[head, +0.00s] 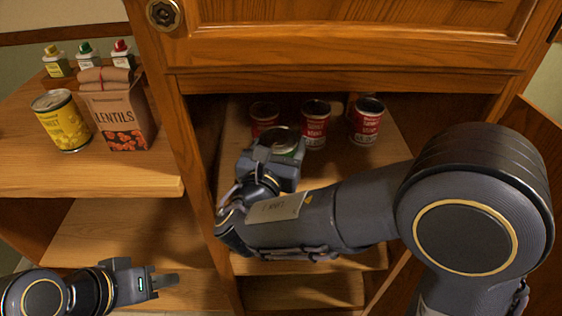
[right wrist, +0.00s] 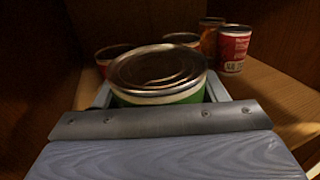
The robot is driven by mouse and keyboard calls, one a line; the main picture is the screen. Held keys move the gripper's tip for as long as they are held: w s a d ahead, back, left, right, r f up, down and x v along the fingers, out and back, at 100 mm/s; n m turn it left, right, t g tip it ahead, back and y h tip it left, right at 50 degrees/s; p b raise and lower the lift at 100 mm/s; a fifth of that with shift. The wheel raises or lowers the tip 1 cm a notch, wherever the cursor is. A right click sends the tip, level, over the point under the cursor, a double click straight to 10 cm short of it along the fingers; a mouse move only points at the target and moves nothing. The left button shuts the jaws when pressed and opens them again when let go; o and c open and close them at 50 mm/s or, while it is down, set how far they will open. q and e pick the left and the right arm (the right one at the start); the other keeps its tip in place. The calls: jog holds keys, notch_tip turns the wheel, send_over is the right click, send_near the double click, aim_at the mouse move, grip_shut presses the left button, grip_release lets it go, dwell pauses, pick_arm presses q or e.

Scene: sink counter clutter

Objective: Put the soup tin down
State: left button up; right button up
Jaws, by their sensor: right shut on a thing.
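My right gripper (head: 277,163) is shut on a tin with a green label and a bare metal lid (right wrist: 158,72), the one I take as the soup tin. The tin is upright inside the cupboard, over the wooden shelf (head: 340,175). Its lid also shows in the head view (head: 284,138), just beyond the jaws. Its base is hidden, so I cannot tell whether it touches the shelf. My left gripper (head: 164,281) is low at the left, away from the tin; its jaw gap is not clear.
Red-and-white tins stand on the shelf behind the held tin: left (head: 264,114), middle (head: 316,124) and right (head: 366,121). Cupboard walls bound the shelf. On the left counter (head: 120,172) are a yellow tin (head: 61,121), a lentils box (head: 120,115) and small bottles (head: 88,54).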

notch_tip(320, 180, down, 4)
jog(key=shift+r+b, duration=0.15)
jog(key=shift+b, duration=0.35)
jog(key=shift+r, duration=0.1)
jog(key=shift+f, duration=0.2)
jog(key=o, duration=1.4)
jog(key=shift+o, duration=0.2)
jog(key=shift+s+a+r, duration=0.1)
jog(key=shift+s+r, duration=0.05)
jog(key=shift+r, duration=0.05)
jog(key=v, duration=1.1)
jog(key=shift+s+p, duration=0.35)
jog(key=shift+p, duration=0.05)
jog(key=shift+a, duration=0.1)
